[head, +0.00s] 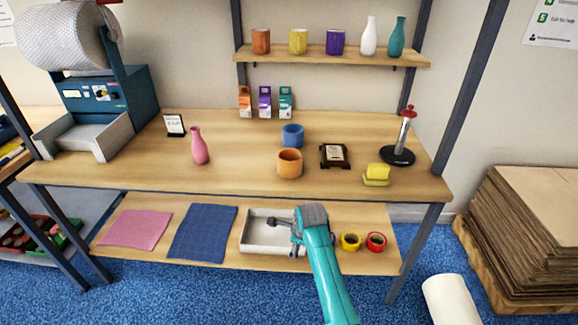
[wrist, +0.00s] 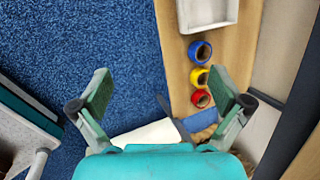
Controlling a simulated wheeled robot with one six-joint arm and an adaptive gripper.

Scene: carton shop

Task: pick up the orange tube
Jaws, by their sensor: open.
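I see no clear orange tube. A small orange package (head: 245,102) stands upright at the back of the table, beside a purple one (head: 265,102) and a teal one (head: 285,102). I cannot tell whether it is a tube or a box. My gripper (wrist: 160,90) is open and empty in the wrist view, with its fingers wide apart. In the head view my arm hangs low in front of the lower shelf, near the white tray (head: 254,245), well below and in front of the orange package.
On the table stand a pink vase (head: 200,146), a blue cup (head: 292,136), an orange cup (head: 290,163), a frame (head: 335,156), a yellow sponge (head: 377,175) and a stamp-like stand (head: 398,155). An upper shelf (head: 330,58) holds pots and vases. Tape rolls (head: 376,242) lie below.

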